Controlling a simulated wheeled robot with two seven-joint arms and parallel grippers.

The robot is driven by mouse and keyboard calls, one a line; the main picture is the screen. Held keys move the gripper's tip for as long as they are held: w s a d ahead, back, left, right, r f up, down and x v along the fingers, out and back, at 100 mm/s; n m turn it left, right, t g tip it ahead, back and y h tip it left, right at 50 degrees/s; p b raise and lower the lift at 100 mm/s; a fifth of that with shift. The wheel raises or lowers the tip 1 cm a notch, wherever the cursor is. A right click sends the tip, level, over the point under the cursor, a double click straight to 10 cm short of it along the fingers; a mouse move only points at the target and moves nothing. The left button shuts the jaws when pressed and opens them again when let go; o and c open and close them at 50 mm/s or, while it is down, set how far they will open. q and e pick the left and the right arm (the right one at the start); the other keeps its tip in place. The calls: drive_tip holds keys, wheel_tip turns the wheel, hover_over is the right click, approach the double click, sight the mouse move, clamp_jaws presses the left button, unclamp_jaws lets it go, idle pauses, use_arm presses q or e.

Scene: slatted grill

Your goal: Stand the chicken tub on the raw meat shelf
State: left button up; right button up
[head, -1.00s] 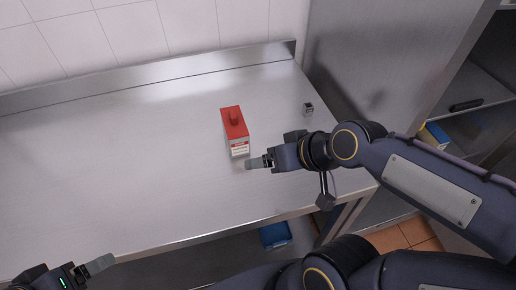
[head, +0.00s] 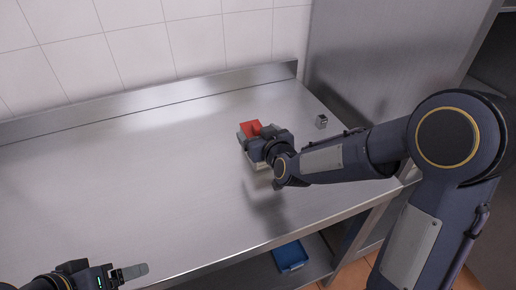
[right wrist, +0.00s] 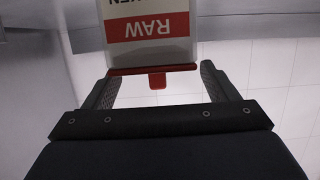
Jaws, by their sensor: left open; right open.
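The chicken tub (head: 250,127), white with a red lid, stands on the steel counter, mostly hidden behind my right gripper in the head view. In the right wrist view the tub (right wrist: 150,45) shows a label reading "RAW" upside down and a red lid edge with a tab. My right gripper (right wrist: 158,74) is open, its fingers to either side of the tub's lid end; I cannot tell whether they touch it. My left gripper (head: 132,272) is open and empty at the lower left, by the counter's front edge. I cannot make out the raw meat shelf.
A small metal cube (head: 321,121) sits on the counter (head: 130,170) to the right of the tub. A blue tray (head: 290,256) lies on the shelf below. A tall steel cabinet side (head: 380,60) stands at the right. The counter's left is clear.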

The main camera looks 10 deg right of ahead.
drive_tip(key=x, duration=0.4)
drive_tip(key=shift+w+d+p, duration=0.1)
drive_tip(key=shift+w+p, duration=0.05)
drive_tip(key=shift+p, duration=0.25)
drive_tip(key=shift+c, duration=0.4)
clamp_jaws()
drive_tip(key=shift+r, duration=0.1)
